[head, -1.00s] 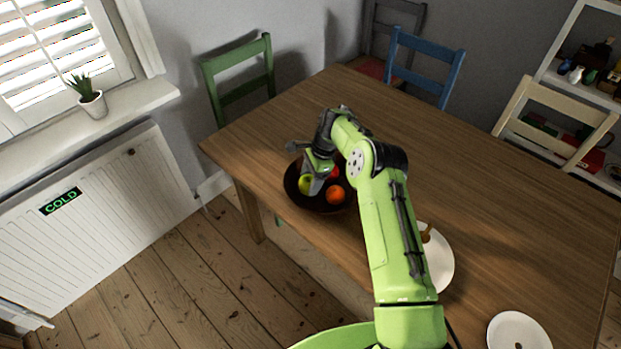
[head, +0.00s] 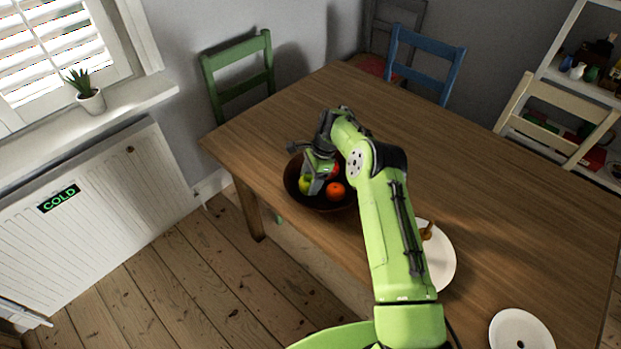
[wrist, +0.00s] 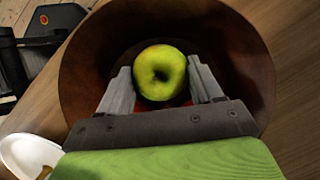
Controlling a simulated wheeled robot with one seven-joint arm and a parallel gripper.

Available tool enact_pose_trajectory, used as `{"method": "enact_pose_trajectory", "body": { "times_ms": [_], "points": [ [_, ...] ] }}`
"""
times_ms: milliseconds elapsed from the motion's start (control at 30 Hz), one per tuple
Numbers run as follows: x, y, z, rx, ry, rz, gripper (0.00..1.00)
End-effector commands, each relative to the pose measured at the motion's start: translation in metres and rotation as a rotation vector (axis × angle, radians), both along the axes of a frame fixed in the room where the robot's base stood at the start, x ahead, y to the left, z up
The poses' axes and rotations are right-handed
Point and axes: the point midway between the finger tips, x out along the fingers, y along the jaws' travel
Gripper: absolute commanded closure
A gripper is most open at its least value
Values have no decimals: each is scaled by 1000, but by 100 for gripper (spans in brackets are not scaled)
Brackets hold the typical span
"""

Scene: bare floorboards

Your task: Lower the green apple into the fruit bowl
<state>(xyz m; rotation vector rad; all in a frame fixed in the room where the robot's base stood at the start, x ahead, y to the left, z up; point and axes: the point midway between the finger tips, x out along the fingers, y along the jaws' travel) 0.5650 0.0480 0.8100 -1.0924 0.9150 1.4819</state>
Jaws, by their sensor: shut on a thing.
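The green apple (wrist: 160,72) is between the two fingers of my gripper (wrist: 163,88) in the wrist view, and the gripper is shut on it. In the head view the apple (head: 306,184) shows partly behind the gripper (head: 316,184). The dark brown fruit bowl (head: 293,190) stands near the table's left corner. In the wrist view the bowl (wrist: 240,50) surrounds the apple. I cannot tell whether the apple touches the bowl's bottom. An orange fruit (head: 336,191) lies in the bowl, with a red fruit (head: 334,171) partly hidden by my arm.
The wooden table (head: 480,190) is mostly clear to the right. A white plate (head: 440,268) with a brown item stands behind my arm, and another white plate (head: 520,330) is at the lower right. Green (head: 240,75) and blue (head: 428,65) chairs stand at the table's edges.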

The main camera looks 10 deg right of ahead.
Motion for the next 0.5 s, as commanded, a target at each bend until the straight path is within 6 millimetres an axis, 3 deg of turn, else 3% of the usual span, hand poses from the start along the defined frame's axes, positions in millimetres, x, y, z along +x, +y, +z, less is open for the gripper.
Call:
{"method": "enact_pose_trajectory", "body": {
  "times_ms": [333, 367, 500],
  "points": [
    [0, 0, -2, 0, 0, 0, 68],
    [0, 0, -2, 0, 0, 0, 32],
    [0, 0, -2, 0, 0, 0, 11]
  ]
}}
